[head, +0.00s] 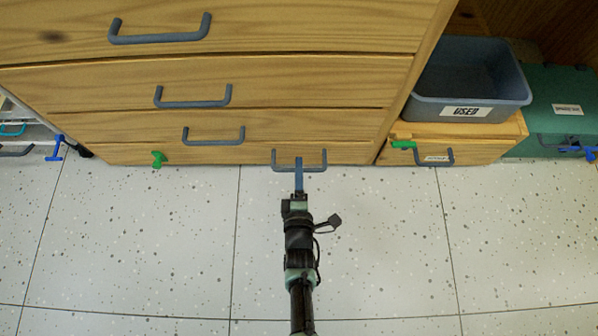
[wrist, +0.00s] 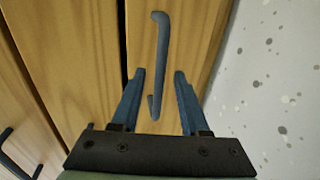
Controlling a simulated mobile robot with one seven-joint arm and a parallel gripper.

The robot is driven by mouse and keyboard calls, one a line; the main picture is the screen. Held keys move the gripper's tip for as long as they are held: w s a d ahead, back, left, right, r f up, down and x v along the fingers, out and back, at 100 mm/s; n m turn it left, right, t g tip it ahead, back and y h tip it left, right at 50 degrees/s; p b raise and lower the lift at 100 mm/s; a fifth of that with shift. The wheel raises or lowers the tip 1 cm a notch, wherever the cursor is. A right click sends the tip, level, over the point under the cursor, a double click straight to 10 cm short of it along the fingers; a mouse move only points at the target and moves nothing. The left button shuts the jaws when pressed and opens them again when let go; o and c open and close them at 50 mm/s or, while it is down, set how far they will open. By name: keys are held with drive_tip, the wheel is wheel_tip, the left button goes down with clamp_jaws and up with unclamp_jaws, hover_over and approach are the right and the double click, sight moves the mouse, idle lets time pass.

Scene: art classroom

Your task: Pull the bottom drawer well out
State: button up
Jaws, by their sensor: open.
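The bottom drawer (head: 235,154) is the lowest wooden front of the chest, just above the floor, and looks flush with the fronts above. Its grey-blue bar handle (head: 312,168) sits right of the other handles. My gripper (head: 299,170) reaches it from the front, near the handle's middle. In the wrist view, my gripper (wrist: 160,76) is open, with one blue finger on each side of the handle (wrist: 161,50). Gaps show between the bar and both fingers. The fingertips' depth against the drawer front (wrist: 186,35) is hard to tell.
Three drawers with handles (head: 193,103) lie above. A green knob-like piece (head: 158,160) is at the bottom drawer's left. At right, a grey bin (head: 430,108) marked "USED" stands on a small wooden drawer unit (head: 480,155) beside a green case (head: 555,90). The speckled floor (head: 150,250) in front is clear.

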drive_tip(key=shift+w, duration=0.45)
clamp_jaws()
idle(1.2)
